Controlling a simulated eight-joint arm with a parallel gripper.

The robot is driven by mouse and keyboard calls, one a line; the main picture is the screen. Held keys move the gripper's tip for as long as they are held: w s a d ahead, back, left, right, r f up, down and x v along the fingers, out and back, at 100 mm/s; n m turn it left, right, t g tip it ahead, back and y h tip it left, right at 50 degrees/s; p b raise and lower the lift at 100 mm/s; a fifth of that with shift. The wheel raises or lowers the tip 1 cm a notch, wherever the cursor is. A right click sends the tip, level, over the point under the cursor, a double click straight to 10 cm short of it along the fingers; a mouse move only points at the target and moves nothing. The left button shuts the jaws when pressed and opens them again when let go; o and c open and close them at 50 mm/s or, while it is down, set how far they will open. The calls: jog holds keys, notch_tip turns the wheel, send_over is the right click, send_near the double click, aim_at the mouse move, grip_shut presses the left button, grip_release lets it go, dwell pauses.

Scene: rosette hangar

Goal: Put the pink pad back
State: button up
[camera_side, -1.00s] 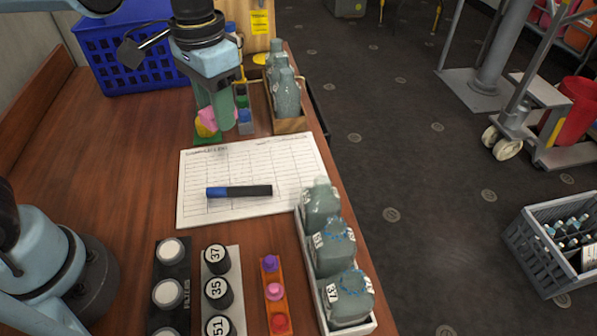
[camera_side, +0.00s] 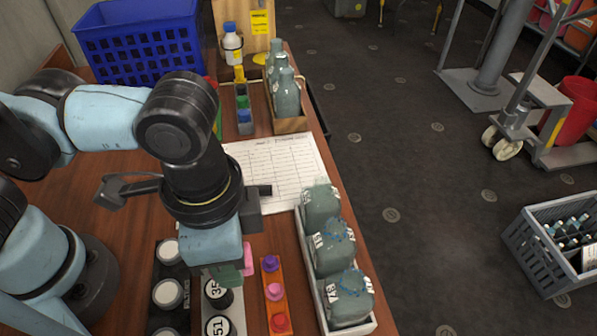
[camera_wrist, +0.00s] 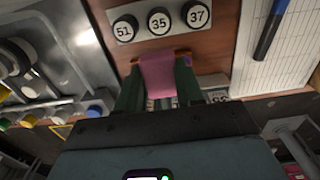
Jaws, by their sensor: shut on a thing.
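The pink pad (camera_wrist: 158,76) is held between the two green fingers of my gripper (camera_wrist: 160,88). In the side view a pink edge of the pad (camera_side: 249,258) shows beside my gripper (camera_side: 238,272), which hangs over the front of the desk. It is beside the grey rack with numbered black-rimmed jars (camera_side: 238,290) and left of the orange strip with knobs (camera_side: 286,296). The numbered jars (camera_wrist: 159,21) show beyond the fingers in the wrist view. Whether the pad touches anything below cannot be told. A green and red edge (camera_side: 215,105) at the back is mostly hidden by my arm.
A white chart sheet (camera_side: 285,165) with a dark marker (camera_wrist: 268,32) lies mid-desk. A blue basket (camera_side: 140,45) is at the back left. A black rack of white-topped jars (camera_side: 168,285) stands in front.

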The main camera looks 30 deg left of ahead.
send_over(264, 241)
notch_tip(264, 241, down, 6)
jog(key=shift+w+f, duration=0.1)
jog(key=shift+f, duration=2.05)
jog(key=shift+f, duration=0.55)
jog(key=o, duration=1.1)
notch_tip(264, 241, up, 13)
jog(key=w+a+n+t, duration=0.1)
jog(key=a+n+t, duration=0.1)
jog(key=a, duration=0.4)
jog(key=w+a+n+t, duration=0.1)
jog(key=a+n+t, duration=0.1)
jog(key=a+n, duration=0.2)
jog(key=w+a+n+t, duration=0.1)
jog(key=a+n+t, duration=0.2)
jog(key=a, duration=0.7)
jog(key=shift+w+r, duration=0.3)
jog(key=shift+r, duration=0.1)
